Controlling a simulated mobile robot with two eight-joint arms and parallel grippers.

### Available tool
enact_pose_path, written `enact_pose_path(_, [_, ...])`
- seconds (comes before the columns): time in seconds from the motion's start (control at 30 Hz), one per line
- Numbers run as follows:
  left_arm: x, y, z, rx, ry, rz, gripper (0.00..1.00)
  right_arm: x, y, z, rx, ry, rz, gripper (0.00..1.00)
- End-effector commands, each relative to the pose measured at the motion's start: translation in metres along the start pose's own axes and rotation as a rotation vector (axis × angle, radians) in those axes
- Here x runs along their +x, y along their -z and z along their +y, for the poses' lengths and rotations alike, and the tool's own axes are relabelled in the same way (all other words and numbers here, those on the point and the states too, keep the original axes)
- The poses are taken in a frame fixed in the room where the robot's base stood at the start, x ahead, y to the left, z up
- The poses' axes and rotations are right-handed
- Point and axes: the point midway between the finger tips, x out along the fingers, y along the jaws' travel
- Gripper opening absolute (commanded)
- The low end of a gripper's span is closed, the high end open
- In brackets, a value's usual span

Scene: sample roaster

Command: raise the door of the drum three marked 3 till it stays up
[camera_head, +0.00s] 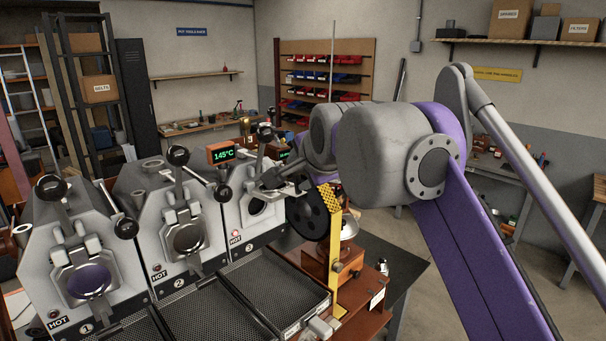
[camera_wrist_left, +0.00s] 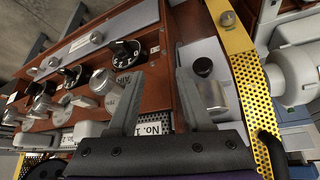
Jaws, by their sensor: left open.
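Drum three (camera_head: 247,215), marked 3, is the farthest of the three grey drums in the head view. My right gripper (camera_head: 284,188) is at the upper right of that front, by the door. Its fingers overlap the drum's metal parts, so I cannot tell whether they grip the door. My left gripper (camera_wrist_left: 157,85) is open and empty in the left wrist view, in front of a brown control panel (camera_wrist_left: 90,60) with knobs.
Drum two (camera_head: 180,235) and drum one (camera_head: 85,265) stand to the left, with HOT labels. Mesh trays (camera_head: 280,290) lie in front of the drums. A yellow perforated bracket (camera_head: 336,240) stands just right of drum three. A 145°C display (camera_head: 222,154) is behind.

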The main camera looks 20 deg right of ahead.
Motion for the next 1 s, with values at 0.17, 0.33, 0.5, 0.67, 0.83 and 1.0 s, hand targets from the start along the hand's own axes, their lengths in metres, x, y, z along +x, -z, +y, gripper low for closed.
enact_pose_path(0.17, [0.0, 0.0, 0.0, 0.0, 0.0, 0.0, 0.5, -0.042, 0.003, 0.003, 0.001, -0.002, 0.003, 0.55])
enact_pose_path(0.33, [0.0, 0.001, 0.0, 0.0, 0.0, 0.001, 0.5, -0.073, 0.005, 0.005, -0.001, -0.002, 0.005, 0.55])
enact_pose_path(0.5, [-0.001, 0.001, 0.0, 0.0, 0.0, 0.002, 0.5, -0.089, 0.006, 0.006, -0.001, -0.002, 0.005, 0.55])
enact_pose_path(0.67, [-0.001, 0.002, 0.0, 0.0, 0.0, 0.002, 0.5, -0.093, 0.006, 0.006, -0.002, -0.003, 0.006, 0.55])
enact_pose_path(0.83, [-0.001, 0.001, 0.0, 0.0, 0.0, 0.001, 0.5, -0.093, 0.007, 0.007, -0.002, -0.003, 0.006, 0.55])
enact_pose_path(1.0, [-0.002, 0.004, 0.0, 0.0, 0.0, 0.005, 0.5, -0.1, 0.01, 0.012, 0.0, -0.004, 0.009, 0.55])
